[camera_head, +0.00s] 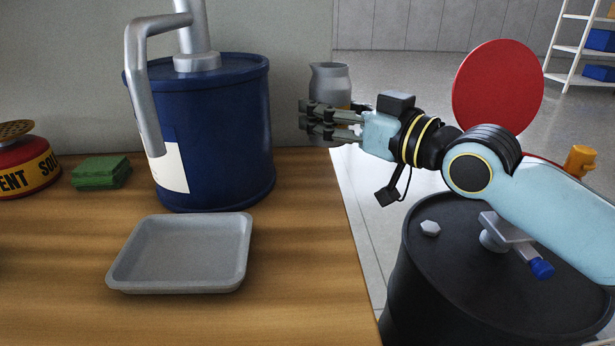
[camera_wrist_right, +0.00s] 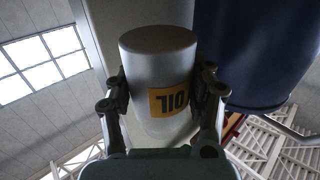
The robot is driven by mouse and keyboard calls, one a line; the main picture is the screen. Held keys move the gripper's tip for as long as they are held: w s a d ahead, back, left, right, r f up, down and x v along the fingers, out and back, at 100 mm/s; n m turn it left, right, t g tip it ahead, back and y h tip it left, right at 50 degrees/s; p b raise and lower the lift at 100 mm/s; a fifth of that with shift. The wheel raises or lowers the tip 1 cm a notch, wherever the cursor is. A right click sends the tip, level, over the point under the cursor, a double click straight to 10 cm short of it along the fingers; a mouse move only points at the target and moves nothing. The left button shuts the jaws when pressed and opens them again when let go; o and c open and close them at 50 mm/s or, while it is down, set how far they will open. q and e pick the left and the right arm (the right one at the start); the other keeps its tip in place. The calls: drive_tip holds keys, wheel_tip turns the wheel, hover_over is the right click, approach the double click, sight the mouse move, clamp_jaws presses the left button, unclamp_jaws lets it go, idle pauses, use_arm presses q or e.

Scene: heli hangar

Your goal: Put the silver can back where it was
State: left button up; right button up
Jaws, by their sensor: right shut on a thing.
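The silver can (camera_head: 330,84) has a spout-like rim at its top and is upright in my right gripper (camera_head: 330,122). The gripper is shut around its lower part, and the can hangs in the air past the right edge of the wooden bench. In the right wrist view the can (camera_wrist_right: 158,75) shows a yellow OIL label between the two fingers of my gripper (camera_wrist_right: 162,90). The can's lower end is partly hidden by the fingers in the head view. My left gripper is not in view.
A grey tray (camera_head: 184,255) lies empty on the wooden bench (camera_head: 60,270). Behind it stand a blue drum with a pump (camera_head: 225,130), a green sponge stack (camera_head: 101,172) and a red solvent can (camera_head: 28,168). A black barrel (camera_head: 455,250) stands right of the bench.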

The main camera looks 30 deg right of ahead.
drive_tip(key=shift+w+a+f+b, duration=0.35)
drive_tip(key=shift+w+a+f, duration=0.15)
drive_tip(key=shift+a, duration=0.15)
drive_tip(key=shift+w+a+f+b, duration=0.3)
drive_tip(key=shift+w+a+f, duration=0.2)
drive_tip(key=shift+a, duration=0.1)
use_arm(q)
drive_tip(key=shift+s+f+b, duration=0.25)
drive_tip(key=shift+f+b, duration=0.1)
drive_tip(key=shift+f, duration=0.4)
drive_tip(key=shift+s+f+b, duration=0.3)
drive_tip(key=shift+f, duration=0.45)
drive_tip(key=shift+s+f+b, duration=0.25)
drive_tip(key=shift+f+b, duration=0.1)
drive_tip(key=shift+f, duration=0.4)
use_arm(e)
drive_tip(key=shift+f, duration=1.9)
drive_tip(key=shift+f, duration=0.15)
drive_tip(key=o, duration=1)
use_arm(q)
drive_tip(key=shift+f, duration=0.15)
